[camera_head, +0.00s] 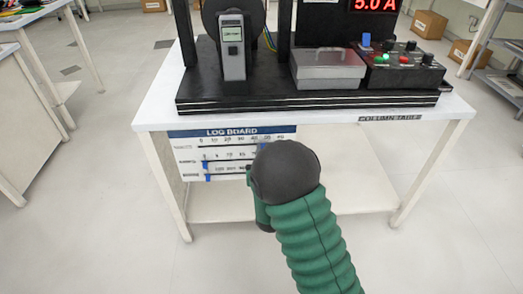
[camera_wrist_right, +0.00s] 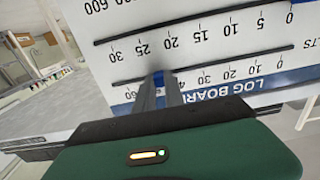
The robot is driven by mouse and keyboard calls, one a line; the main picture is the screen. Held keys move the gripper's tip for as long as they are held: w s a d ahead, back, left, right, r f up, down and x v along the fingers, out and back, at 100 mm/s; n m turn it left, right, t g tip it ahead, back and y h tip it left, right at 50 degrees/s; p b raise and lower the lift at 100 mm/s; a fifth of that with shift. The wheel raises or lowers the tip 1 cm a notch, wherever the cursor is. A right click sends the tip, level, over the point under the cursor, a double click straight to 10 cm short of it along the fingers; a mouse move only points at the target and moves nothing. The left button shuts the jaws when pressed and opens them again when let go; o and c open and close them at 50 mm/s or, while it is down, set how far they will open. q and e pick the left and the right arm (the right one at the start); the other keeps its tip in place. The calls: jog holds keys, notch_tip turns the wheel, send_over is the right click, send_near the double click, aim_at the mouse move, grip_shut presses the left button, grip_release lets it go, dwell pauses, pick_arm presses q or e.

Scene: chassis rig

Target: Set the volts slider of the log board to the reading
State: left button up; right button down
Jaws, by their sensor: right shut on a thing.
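The log board (camera_head: 232,133) hangs under the front edge of the table, with several scale rows. In the wrist view the board (camera_wrist_right: 222,62) appears upside down. The volts slider (camera_wrist_right: 158,76), a blue tab, is in the slot nearest the blue header, past the 40 mark, on the higher-number side. My right gripper (camera_wrist_right: 166,90) is shut on it, and its fingers hide the nearby marks. In the head view my dark wrist and green arm cover the gripper and the board's right part. My left gripper is not in view.
Another blue slider (camera_wrist_right: 290,16) is at the 0 end of the neighbouring row. On the table (camera_head: 152,113) are a handheld meter (camera_head: 232,60), a grey lidded box (camera_head: 327,70) and a control box (camera_head: 402,72). A red display (camera_head: 376,5) reads 5.0 A.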

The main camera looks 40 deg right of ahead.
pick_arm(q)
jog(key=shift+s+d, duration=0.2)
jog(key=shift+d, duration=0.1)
pick_arm(e)
jog(key=shift+s+d, duration=0.45)
jog(key=shift+d, duration=0.25)
jog(key=c, duration=1.4)
grip_release()
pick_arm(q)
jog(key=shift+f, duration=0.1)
